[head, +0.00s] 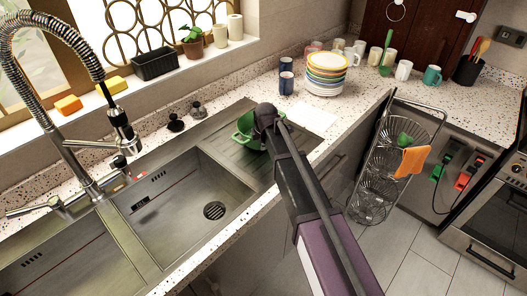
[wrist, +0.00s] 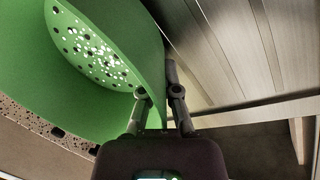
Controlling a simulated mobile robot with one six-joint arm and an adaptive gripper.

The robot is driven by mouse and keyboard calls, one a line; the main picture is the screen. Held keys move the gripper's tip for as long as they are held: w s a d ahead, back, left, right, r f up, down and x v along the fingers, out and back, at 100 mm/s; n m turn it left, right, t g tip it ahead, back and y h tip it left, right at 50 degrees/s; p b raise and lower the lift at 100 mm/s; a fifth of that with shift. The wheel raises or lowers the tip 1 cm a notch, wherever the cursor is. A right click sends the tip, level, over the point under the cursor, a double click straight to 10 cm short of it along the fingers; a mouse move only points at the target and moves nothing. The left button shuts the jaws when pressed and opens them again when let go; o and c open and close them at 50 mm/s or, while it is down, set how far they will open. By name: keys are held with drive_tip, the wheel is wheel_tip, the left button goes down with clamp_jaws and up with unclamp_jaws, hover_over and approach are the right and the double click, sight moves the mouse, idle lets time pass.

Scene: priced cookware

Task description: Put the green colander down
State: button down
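The green colander (head: 243,136) is at the ribbed drainboard (head: 228,152) on the right end of the steel sink. My arm hides part of it in the head view. In the wrist view the colander (wrist: 105,50) fills the upper left, with its wall tilted and its holes showing. My gripper (wrist: 157,90) has one finger on each side of the colander's wall and grips it near the rim. In the head view my gripper (head: 264,122) is over the colander's right side. I cannot tell whether the colander touches the drainboard.
The sink basin (head: 180,205) is left of the drainboard. A stack of coloured plates (head: 326,75) and dark blue cups (head: 286,82) stand behind it. A white sheet (head: 312,118) lies on the speckled counter. A wire rack (head: 385,165) stands on the floor at right.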

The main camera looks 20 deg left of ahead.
drive_tip(key=shift+f+b, duration=0.3)
drive_tip(key=shift+f, duration=0.25)
drive_tip(key=shift+f, duration=0.15)
drive_tip(key=c, duration=0.8)
unclamp_jaws()
drive_tip(key=p+v, duration=1.1)
drive_tip(key=v, duration=0.1)
drive_tip(key=shift+p, duration=0.35)
drive_tip(key=shift+w, duration=0.1)
idle(0.4)
